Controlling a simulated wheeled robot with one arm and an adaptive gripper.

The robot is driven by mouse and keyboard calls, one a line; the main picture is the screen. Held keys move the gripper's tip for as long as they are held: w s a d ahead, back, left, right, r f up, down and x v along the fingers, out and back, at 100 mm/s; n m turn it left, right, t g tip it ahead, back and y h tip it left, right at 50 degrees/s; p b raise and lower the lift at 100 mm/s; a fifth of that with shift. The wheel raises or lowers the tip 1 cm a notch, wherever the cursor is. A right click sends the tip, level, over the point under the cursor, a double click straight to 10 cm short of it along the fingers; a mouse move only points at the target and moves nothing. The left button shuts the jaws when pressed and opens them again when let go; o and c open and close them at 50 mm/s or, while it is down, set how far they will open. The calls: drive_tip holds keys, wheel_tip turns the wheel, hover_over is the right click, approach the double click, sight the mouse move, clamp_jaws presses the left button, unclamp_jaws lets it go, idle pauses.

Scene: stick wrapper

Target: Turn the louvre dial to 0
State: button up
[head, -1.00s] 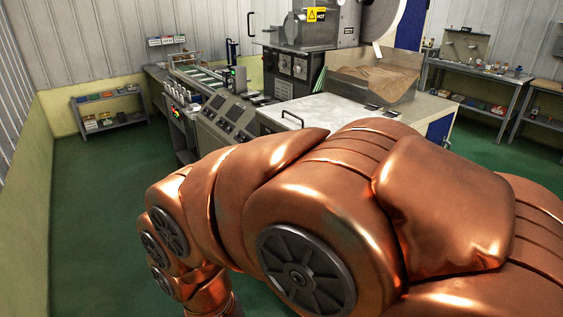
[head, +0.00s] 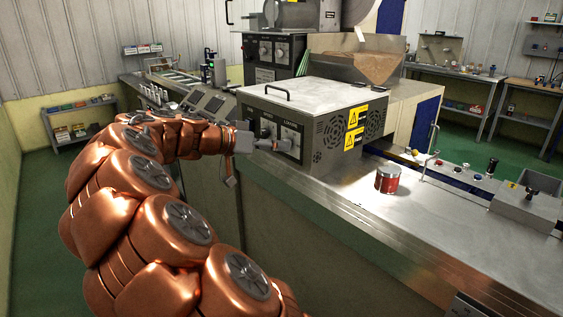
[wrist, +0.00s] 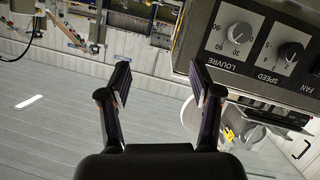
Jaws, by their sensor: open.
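The dial lies beyond and to the right of the fingers. The gripper (head: 268,144) also shows in the head view, close to the panel.
The speed dial (wrist: 290,52) sits beside the louvre dial, with a FAN label further along. The box (head: 310,100) stands on a long metal counter (head: 340,212). A red tin (head: 387,179) stands on the counter to the right. The green floor is open at left.

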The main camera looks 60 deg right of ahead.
drive_tip(key=w+d+f+m+h+b, duration=0.3)
drive_tip(key=w+d+f+h+b, duration=0.15)
drive_tip(key=w+d+f, duration=0.45)
drive_tip(key=d+r, duration=0.1)
drive_tip(key=d, duration=0.6)
drive_tip(key=shift+s+t+p, duration=0.3)
drive_tip(key=shift+s+p, duration=0.05)
drive_tip(key=shift+s, duration=0.1)
drive_tip(key=shift+c, duration=0.3)
drive_tip(key=c, duration=1.1)
